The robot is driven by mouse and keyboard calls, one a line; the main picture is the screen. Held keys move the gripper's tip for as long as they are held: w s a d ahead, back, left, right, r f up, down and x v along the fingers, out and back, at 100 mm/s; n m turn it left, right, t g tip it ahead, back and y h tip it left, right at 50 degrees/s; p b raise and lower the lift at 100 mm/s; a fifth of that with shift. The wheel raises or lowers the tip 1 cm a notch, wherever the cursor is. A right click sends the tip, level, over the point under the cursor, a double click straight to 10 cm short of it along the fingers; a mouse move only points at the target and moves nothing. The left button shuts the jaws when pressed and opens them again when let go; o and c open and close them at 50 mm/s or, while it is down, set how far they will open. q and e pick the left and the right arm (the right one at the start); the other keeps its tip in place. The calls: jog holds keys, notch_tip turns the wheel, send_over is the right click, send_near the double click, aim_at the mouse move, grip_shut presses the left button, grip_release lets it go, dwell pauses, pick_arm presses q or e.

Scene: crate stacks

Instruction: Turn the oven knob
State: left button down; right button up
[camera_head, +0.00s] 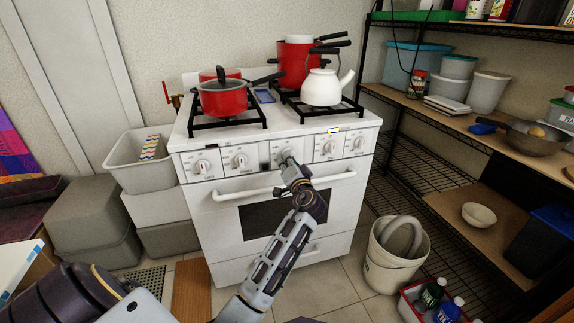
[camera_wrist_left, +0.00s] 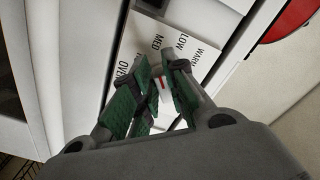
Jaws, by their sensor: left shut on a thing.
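The white stove (camera_head: 275,150) stands against the wall with a row of white knobs along its front panel. My left gripper (camera_head: 287,165) is at the middle knob (camera_head: 285,156), above the oven door handle (camera_head: 270,189). In the left wrist view, my left gripper's green-padded fingers (camera_wrist_left: 165,92) are shut on the white oven knob (camera_wrist_left: 167,87), which shows a red mark. Labels such as WARM, LOW and MED (camera_wrist_left: 170,45) are printed on the panel around it. The fingers hide much of the knob. My right gripper is not seen.
Red pots (camera_head: 223,97) and a white kettle (camera_head: 321,88) stand on the burners. Grey bins (camera_head: 140,178) are at the stove's left. A white bucket (camera_head: 384,275) and a black wire shelf (camera_head: 400,165) are at its right.

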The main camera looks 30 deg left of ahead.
pick_arm(q)
jog(key=shift+f, duration=0.2)
jog(key=c, duration=1.4)
grip_release()
jog(key=shift+r, duration=0.1)
jog(key=shift+c, duration=0.2)
jog(key=shift+s+d, duration=0.1)
jog(key=shift+d, duration=0.05)
jog(key=v, duration=0.7)
jog(key=shift+s, duration=0.15)
